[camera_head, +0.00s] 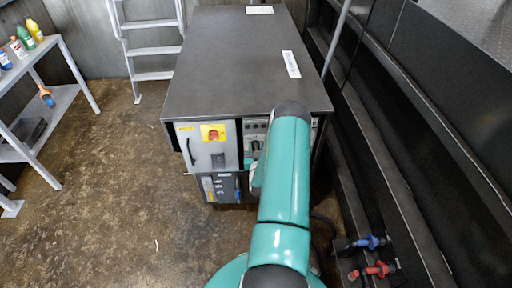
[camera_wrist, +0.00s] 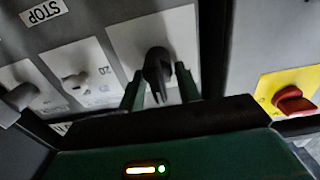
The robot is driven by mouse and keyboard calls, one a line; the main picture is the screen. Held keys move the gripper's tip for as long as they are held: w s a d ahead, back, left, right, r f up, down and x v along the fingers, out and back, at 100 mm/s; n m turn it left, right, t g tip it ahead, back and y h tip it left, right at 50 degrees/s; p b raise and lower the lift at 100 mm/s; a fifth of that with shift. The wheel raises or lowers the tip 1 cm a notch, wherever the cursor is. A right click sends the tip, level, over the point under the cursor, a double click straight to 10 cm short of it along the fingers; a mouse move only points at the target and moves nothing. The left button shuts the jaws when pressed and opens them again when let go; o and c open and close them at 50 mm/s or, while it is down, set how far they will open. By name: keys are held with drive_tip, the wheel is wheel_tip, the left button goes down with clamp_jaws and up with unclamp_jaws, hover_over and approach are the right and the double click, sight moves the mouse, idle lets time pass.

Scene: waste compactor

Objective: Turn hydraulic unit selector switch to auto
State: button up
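The hydraulic unit (camera_head: 240,60) is a large dark grey box, with its control panel (camera_head: 255,128) on the near face, partly hidden by my arm. In the wrist view a black selector switch (camera_wrist: 157,65) sits on a light plate, its handle pointing toward the bottom of the picture. My gripper (camera_wrist: 160,92) has its two green fingers on either side of this switch, apart, with a small gap visible beside the handle. I cannot tell whether either finger touches it. The switch's markings are not readable. In the head view my gripper is mostly hidden behind my arm.
A red rotary switch on a yellow plate (camera_head: 213,133) is on the cabinet door left of the panel; it also shows in the wrist view (camera_wrist: 292,102). Smaller knobs (camera_wrist: 75,82) and a STOP label (camera_wrist: 43,11) are beside the selector. A shelf (camera_head: 40,100) stands left; the floor between is clear.

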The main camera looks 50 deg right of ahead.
drive_tip(key=shift+w+d, duration=0.15)
drive_tip(key=shift+c, duration=0.2)
drive_tip(key=c, duration=0.6)
drive_tip(key=shift+o, duration=0.2)
